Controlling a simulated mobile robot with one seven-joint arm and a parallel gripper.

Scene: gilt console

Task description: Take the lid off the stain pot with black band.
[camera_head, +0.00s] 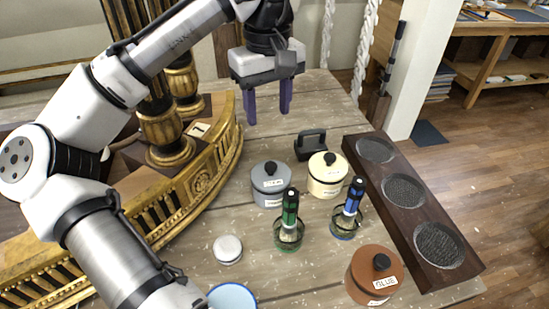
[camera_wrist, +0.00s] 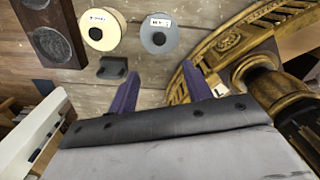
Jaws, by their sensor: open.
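A grey lidded pot (camera_head: 270,187) with a black knob and a white label stands mid-table. A cream lidded pot (camera_head: 325,178) with a black knob and label stands right of it. The brown pot (camera_head: 374,277), labelled GLUE, sits at the front right. I cannot tell which pot has a black band. In the wrist view the cream pot (camera_wrist: 102,18) and grey pot (camera_wrist: 160,22) appear near the top, lids on. My gripper (camera_head: 268,114) is open and empty, with purple fingers, above and behind the pots. Its fingers also show in the wrist view (camera_wrist: 160,74).
A green-handled tool (camera_head: 290,215) and a blue-handled tool (camera_head: 353,205) stand in holders before the pots. A black handled block (camera_head: 310,144) sits behind. A dark board (camera_head: 404,211) with round recesses lies right, a gilt console (camera_head: 205,180) left, a small tin (camera_head: 228,248) in front.

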